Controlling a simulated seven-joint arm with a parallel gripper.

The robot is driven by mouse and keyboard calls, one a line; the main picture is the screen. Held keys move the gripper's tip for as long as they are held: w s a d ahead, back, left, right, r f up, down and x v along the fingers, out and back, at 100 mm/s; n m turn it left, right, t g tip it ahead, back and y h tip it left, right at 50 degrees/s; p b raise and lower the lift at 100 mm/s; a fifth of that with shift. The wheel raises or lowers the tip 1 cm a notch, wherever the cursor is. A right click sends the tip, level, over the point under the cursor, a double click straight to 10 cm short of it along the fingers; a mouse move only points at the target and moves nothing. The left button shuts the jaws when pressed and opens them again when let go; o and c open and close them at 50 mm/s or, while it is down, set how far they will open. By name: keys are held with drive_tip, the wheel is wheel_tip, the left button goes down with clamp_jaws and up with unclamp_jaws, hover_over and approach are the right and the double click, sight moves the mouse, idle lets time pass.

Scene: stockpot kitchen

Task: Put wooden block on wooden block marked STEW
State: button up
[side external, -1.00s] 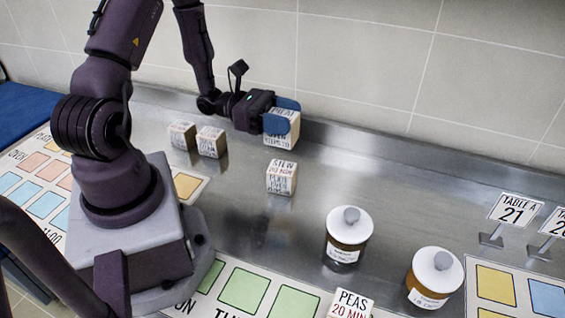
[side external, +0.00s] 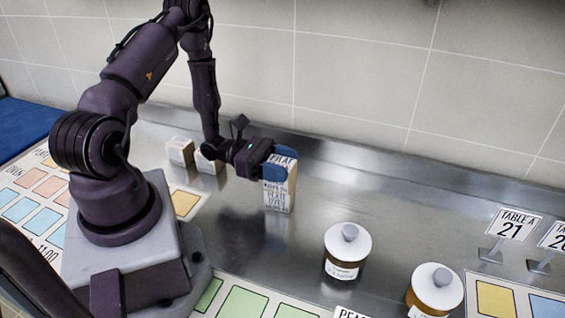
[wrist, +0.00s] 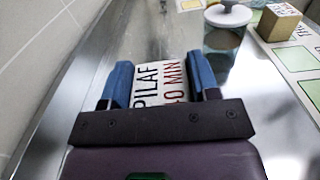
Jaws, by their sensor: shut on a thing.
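My gripper (side external: 281,163) is shut on a pale wooden block (side external: 286,161). In the wrist view this held block (wrist: 162,85) lies between the blue fingers and reads PILAF and 40 MIN. In the side view the held block is directly over the wooden block marked STEW (side external: 279,197), which stands on the metal counter. The two look stacked or nearly touching; I cannot tell whether a thin gap is left. The fingers cover part of the held block, and the lower block does not show in the wrist view.
Two more wooden blocks (side external: 180,151) stand to the left, one partly behind my gripper. Two lidded jars (side external: 347,252) stand to the front right. A TABLE A 21 sign (side external: 516,224) is farther right. A tiled wall runs behind the counter.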

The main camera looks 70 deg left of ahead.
drive_tip(key=o, duration=1)
drive_tip(key=v, duration=1.2)
drive_tip(key=s+d+r+m+g+y, duration=0.1)
drive_tip(key=d+r+m+y, duration=0.3)
drive_tip(key=r+m, duration=0.4)
drive_tip(key=s+d+r+m+g+y, duration=0.1)
drive_tip(key=d+r+m+g+y, duration=0.2)
drive_tip(key=d+r+m, duration=0.4)
drive_tip(key=s+d+r+m+g+y, duration=0.1)
drive_tip(key=d+r+m+g+y, duration=0.2)
drive_tip(key=r+m, duration=0.7)
drive_tip(key=d+m+y, duration=0.2)
drive_tip(key=shift+s+d+r+y, duration=0.15)
drive_tip(key=shift+d+r+y, duration=0.1)
drive_tip(key=shift+y, duration=0.15)
